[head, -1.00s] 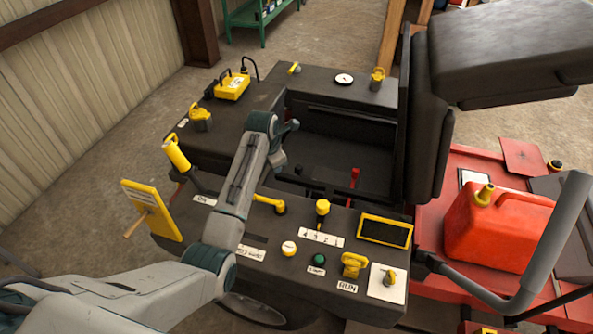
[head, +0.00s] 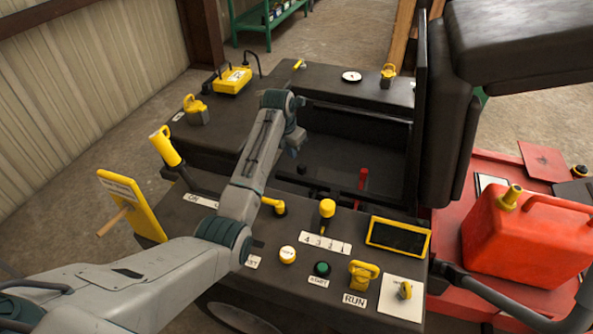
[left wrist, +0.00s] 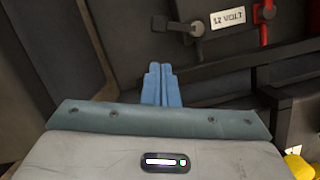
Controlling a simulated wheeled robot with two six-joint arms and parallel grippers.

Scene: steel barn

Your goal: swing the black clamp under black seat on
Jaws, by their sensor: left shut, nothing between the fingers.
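The black seat (head: 515,40) is tipped up at the upper right, above an open dark compartment (head: 345,150). The black clamp (left wrist: 190,26) shows in the left wrist view as a small black lever, left of a white 12 VOLT label (left wrist: 228,20). In the head view a small black knob (head: 301,169) on the compartment floor seems to be the same clamp. My left gripper (head: 294,150) reaches over the compartment. In the left wrist view its blue fingers (left wrist: 158,82) are together and empty, below and left of the clamp, apart from it. My right gripper is not in view.
A red lever (head: 363,180) stands right of the clamp; its red post (left wrist: 264,22) also shows in the left wrist view. The front panel (head: 225,280) carries yellow knobs and labels. A red fuel can (head: 525,235) stands at the right. The compartment walls surround the gripper.

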